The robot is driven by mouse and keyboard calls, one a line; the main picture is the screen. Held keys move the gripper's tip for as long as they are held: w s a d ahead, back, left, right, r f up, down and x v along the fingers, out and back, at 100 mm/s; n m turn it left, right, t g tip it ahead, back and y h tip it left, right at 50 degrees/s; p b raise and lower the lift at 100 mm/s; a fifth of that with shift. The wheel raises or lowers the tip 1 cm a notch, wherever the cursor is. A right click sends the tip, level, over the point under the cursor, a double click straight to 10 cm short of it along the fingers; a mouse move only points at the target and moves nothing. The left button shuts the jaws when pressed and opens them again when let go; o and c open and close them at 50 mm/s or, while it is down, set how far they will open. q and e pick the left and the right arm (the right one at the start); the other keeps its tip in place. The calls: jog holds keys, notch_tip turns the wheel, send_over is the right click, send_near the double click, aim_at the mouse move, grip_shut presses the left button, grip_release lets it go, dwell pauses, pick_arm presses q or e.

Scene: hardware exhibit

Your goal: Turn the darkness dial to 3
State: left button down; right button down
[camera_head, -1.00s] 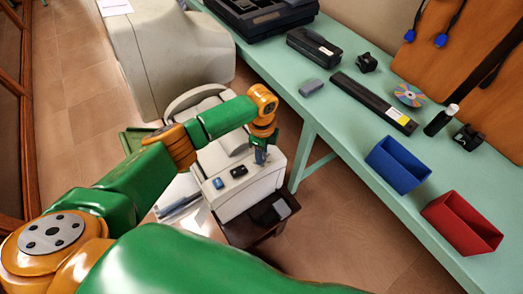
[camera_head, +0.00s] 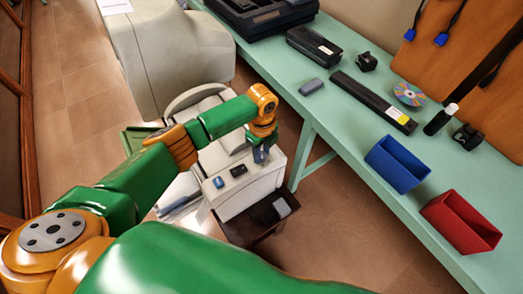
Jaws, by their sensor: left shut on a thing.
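A pale grey copier (camera_head: 238,196) stands on a small dark stand, with a control panel along its front top edge. A blue button (camera_head: 218,182) and a black control (camera_head: 238,170) sit on that panel. My left gripper (camera_head: 261,156) points down at the panel's right end, to the right of the black control. It is shut on a small part there, which I take to be the darkness dial. The fingers hide the dial, and its number marks are too small to read. My right gripper is out of view.
A long mint-green table (camera_head: 345,130) runs along the right, bearing a blue bin (camera_head: 397,165), a red bin (camera_head: 460,222) and several devices. A large beige machine (camera_head: 170,55) stands behind the copier. The tiled floor (camera_head: 340,225) between the copier and table front is clear.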

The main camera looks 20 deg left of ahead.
aim_at(262, 155)
pick_arm(q)
jog(key=c, duration=0.5)
grip_release()
notch_tip(262, 155, up, 7)
jog(key=shift+r, duration=0.1)
